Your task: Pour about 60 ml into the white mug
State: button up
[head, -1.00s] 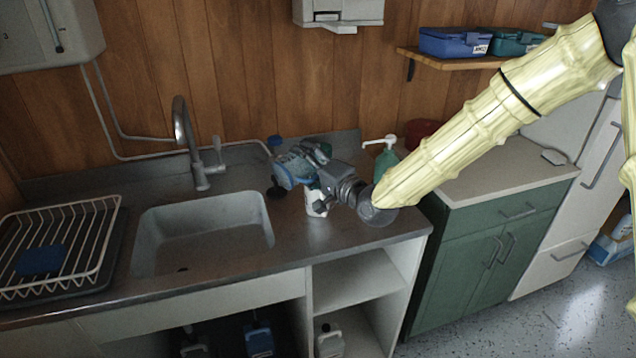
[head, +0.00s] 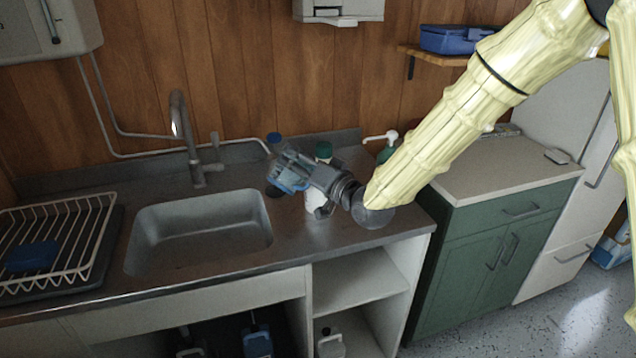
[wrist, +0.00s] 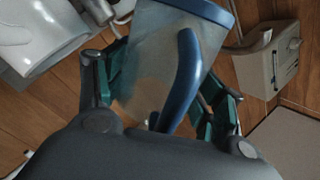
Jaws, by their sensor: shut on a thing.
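My gripper (head: 309,178) is shut on a clear jug (head: 289,171) with a blue rim and handle, held above the counter right of the sink. In the wrist view the jug (wrist: 150,60) sits between my fingers (wrist: 165,95), its blue handle (wrist: 184,80) towards me. It looks tilted; its liquid level is hard to tell. A white thing (head: 313,208), apparently the white mug, stands on the counter below my gripper, mostly hidden by it. I cannot see into it.
A pump bottle (head: 387,150) stands to the right, partly behind my arm. The sink (head: 200,230), tap (head: 187,140) and dish rack (head: 55,245) lie left.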

aim_at(294, 193)
jog(key=shift+s+a+f+n+b, duration=0.2)
jog(key=shift+f+n+b, duration=0.15)
jog(key=shift+n+b, duration=0.15)
jog(key=shift+s+a+f+n+b, duration=0.15)
jog(key=shift+f+n+b, duration=0.2)
jog(key=shift+n, duration=0.25)
jog(key=shift+s+a+f+n+b, duration=0.25)
jog(key=shift+s+a+n+b, duration=0.15)
jog(key=shift+n+b, duration=0.25)
jog(key=f+b, duration=0.1)
jog(key=f+n+b, duration=0.1)
jog(key=a+f+n+b, duration=0.1)
jog(key=shift+s+f, duration=0.3)
jog(key=shift+s, duration=0.1)
jog(key=shift+s+a+r+n+b, duration=0.1)
jog(key=shift+s+a+n+b, duration=0.45)
jog(key=shift+n, duration=0.45)
jog(key=shift+s+a+r+n+b, duration=0.1)
jog(key=shift+s+a+n+b, duration=0.4)
jog(key=shift+n, duration=0.45)
jog(key=shift+w, duration=0.1)
